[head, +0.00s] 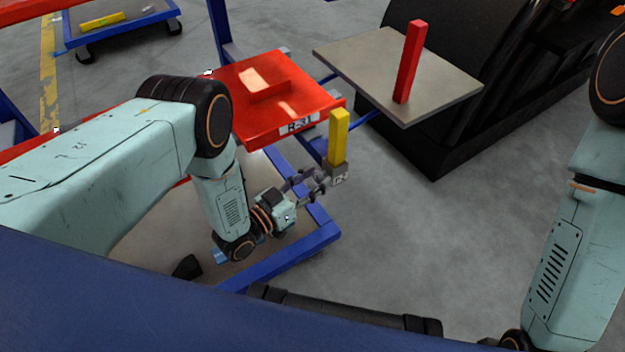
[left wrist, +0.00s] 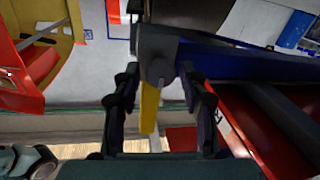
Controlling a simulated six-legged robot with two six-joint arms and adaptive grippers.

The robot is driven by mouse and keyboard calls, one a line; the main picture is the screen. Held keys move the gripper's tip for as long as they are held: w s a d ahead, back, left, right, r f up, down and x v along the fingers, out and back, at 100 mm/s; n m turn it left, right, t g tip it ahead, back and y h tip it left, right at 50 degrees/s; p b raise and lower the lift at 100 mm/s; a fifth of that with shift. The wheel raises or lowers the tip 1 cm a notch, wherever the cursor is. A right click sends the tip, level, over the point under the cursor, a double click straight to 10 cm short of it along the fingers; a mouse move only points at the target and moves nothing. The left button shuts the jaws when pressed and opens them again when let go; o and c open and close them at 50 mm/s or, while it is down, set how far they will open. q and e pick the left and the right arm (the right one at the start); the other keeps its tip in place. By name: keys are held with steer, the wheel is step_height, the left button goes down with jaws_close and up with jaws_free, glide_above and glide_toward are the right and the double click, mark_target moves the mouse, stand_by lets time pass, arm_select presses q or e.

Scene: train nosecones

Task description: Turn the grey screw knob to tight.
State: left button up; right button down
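A small grey fitting (head: 339,178) sits at the foot of a yellow upright bar (head: 338,138), by the front corner of the red tray stand. I take it to hold the grey screw knob; its knob shape is too small to make out there. In the left wrist view, a dark grey rounded part (left wrist: 157,62) shows ahead, with the yellow bar (left wrist: 149,106) beside it. My left gripper (head: 322,179) is at the fitting. Its fingers (left wrist: 158,84) are spread to either side of the grey part; contact cannot be told. My right gripper is out of view.
The red tray (head: 315,98) labelled R-31 lies just behind the fitting, on a blue frame (head: 318,238). A grey plate (head: 352,58) with a red upright bar (head: 409,62) stands behind right, beside a large black body (head: 480,85). Floor to the right is clear.

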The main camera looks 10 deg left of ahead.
arm_select(q)
jaws_close()
